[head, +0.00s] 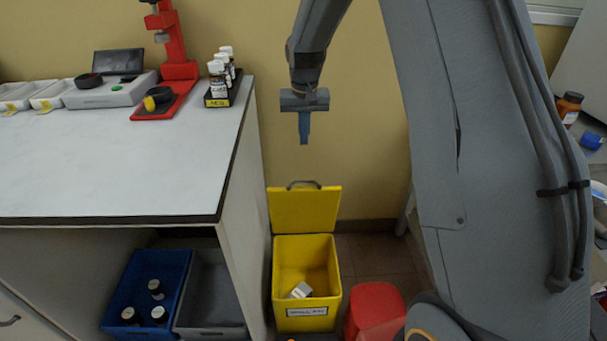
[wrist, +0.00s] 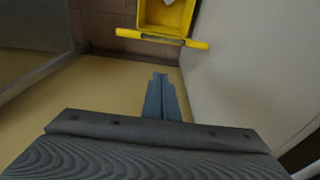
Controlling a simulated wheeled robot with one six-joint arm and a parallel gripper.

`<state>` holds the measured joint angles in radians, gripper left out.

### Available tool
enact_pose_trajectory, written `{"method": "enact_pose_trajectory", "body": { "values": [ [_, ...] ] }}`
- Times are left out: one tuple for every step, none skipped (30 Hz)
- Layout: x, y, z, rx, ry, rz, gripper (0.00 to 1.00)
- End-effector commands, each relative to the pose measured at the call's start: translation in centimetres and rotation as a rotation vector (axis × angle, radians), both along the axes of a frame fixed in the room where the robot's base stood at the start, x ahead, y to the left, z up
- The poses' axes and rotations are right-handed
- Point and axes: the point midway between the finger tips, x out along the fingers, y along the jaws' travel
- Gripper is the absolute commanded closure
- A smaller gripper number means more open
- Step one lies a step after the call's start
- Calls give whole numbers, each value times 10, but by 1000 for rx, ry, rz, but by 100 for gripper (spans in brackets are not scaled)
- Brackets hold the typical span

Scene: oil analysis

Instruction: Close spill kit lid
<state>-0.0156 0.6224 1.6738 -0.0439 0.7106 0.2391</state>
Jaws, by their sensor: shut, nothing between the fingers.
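The yellow spill kit (head: 307,289) stands on the floor beside the bench. Its lid (head: 304,210) is open and stands upright at the back, with a dark handle (head: 303,184) on its top edge. A small white and grey item (head: 299,290) lies inside the box. My gripper (head: 304,141) points down, above the lid and apart from it. Its blue fingers are together and empty. In the wrist view the fingers (wrist: 161,80) are together, and the lid shows edge-on (wrist: 160,37) beyond them, with the open box (wrist: 166,14) behind it.
The white bench (head: 110,160) is close on the left, with a bottle rack (head: 222,92) and red stand (head: 178,70) on it. Blue (head: 118,312) and grey bins (head: 210,300) sit under it. A red container (head: 375,309) stands right of the kit. The yellow wall (head: 365,120) is behind.

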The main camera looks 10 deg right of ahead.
Motion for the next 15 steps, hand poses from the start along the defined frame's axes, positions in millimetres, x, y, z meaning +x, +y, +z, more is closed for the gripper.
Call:
{"method": "enact_pose_trajectory", "body": {
  "values": [
    [5,0,-4,0,-2,-2,100],
    [6,0,-5,0,-2,-3,100],
    [7,0,-7,0,-2,-4,100],
    [8,0,-9,-1,-2,-5,100],
    [8,0,-12,-1,-2,-5,100],
    [8,-1,-17,0,-1,-5,100],
    [9,-1,-21,0,-1,-5,100],
    [9,-1,-25,0,-1,-5,100],
    [10,-1,-32,0,0,-5,100],
    [11,-1,-38,0,1,-5,100],
    [12,-1,-44,0,0,-5,100],
    [13,-2,-52,0,0,-5,100],
    [13,-2,-58,0,1,-5,100],
    [14,-2,-64,0,0,-4,100],
    [16,-2,-72,-1,-1,-4,100]
  ]
}}
